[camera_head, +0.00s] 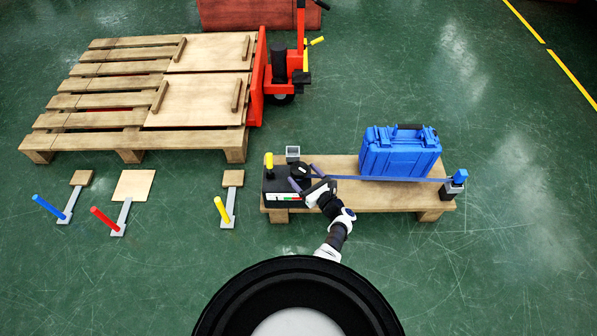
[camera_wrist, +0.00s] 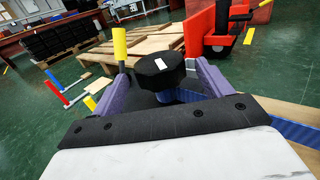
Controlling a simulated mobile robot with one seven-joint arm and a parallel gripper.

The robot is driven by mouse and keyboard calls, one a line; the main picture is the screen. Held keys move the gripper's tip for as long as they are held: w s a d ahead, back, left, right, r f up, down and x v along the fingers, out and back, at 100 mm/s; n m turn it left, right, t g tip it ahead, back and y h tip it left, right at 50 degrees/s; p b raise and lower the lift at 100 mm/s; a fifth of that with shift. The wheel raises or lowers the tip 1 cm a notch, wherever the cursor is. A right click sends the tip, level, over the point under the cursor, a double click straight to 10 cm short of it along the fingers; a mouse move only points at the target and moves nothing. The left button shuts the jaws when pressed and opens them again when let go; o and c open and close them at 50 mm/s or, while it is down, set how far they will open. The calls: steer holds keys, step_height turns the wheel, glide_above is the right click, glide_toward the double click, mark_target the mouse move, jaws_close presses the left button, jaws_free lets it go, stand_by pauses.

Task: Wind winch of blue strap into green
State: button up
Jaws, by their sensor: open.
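The winch is a black box (camera_head: 272,186) at the left end of a small wooden pallet, with a yellow upright handle (camera_head: 269,160) and a red-white-green gauge strip (camera_head: 284,196) on its front. A round black knob (camera_head: 299,170) tops it; it also shows in the wrist view (camera_wrist: 158,72). The blue strap (camera_head: 385,179) runs from the winch past a blue case (camera_head: 400,151) to a post with a blue top (camera_head: 460,176). My gripper (camera_head: 303,177) is open at the winch. In the wrist view its purple fingers stand either side of the knob; contact is unclear. The gauge pointer is too small to read.
Blue (camera_head: 50,207), red (camera_head: 104,219) and yellow (camera_head: 221,210) levers stand on the floor at left. A large pallet (camera_head: 120,95) and a red pallet jack (camera_head: 285,65) are behind. The floor to the right is clear.

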mark_target(294, 164)
steer(key=shift+b+x, duration=0.45)
steer(key=shift+x, duration=1.4)
steer(key=c, duration=1)
